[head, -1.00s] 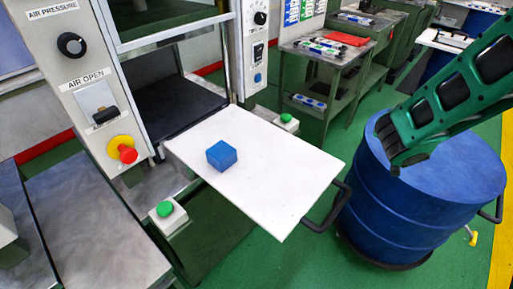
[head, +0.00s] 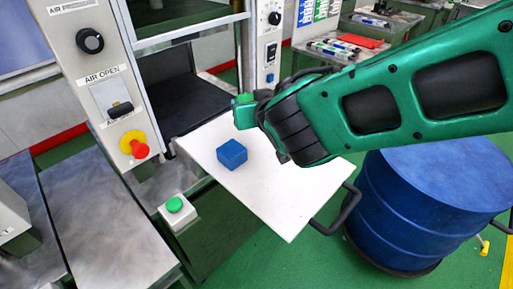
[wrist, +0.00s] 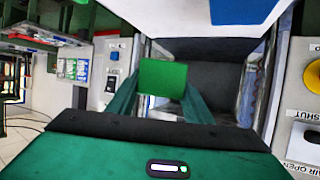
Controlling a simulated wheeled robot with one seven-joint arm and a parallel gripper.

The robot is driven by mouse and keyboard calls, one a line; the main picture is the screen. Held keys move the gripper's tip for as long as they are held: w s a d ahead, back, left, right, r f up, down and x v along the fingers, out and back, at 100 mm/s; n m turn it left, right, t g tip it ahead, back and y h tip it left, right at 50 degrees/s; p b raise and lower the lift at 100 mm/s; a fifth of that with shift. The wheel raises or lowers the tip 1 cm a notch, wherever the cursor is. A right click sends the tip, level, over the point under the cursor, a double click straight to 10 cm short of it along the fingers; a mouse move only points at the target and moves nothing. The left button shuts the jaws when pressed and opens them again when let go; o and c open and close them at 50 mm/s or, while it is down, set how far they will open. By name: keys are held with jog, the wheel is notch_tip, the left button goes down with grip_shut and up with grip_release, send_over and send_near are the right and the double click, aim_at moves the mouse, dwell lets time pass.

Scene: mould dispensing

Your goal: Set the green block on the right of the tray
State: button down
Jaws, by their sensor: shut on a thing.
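The green block (wrist: 163,79) is held between the two fingers of my gripper (wrist: 162,92) in the wrist view. In the head view the block (head: 244,114) shows at the end of my arm, in front of the tray's far edge. My gripper is shut on it, and its fingers are mostly hidden there by the arm. The white tray (head: 287,212) lies below, its right part partly covered by my arm. A blue block (head: 232,154) sits on the tray, left of its middle. Its blue face also shows at the top of the wrist view (wrist: 240,10).
A machine panel with a red knob (head: 140,149) stands left of the tray. A green button box (head: 174,206) is at its near left corner. A black handle (head: 340,212) sticks out on the right, beside a blue drum (head: 430,215).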

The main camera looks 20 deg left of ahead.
jog(key=s+a+r+n+y, duration=0.1)
jog(key=s+a, duration=0.2)
jog(key=s, duration=0.1)
jog(key=shift+g, duration=0.3)
jog(key=w+d+f, duration=0.2)
jog(key=w, duration=0.1)
jog(key=w+d+f, duration=0.2)
jog(key=w, duration=0.1)
jog(key=w+d+f, duration=0.2)
jog(key=w+d, duration=0.1)
jog(key=shift+d+f, duration=0.1)
jog(key=shift+f, duration=2.15)
jog(key=shift+f, duration=0.15)
jog(key=c, duration=0.9)
grip_release()
jog(key=shift+s+d+r, duration=0.15)
jog(key=shift+d+r, duration=0.05)
jog(key=v, duration=1.1)
jog(key=shift+s+d+r, duration=0.15)
jog(key=shift+d, duration=0.05)
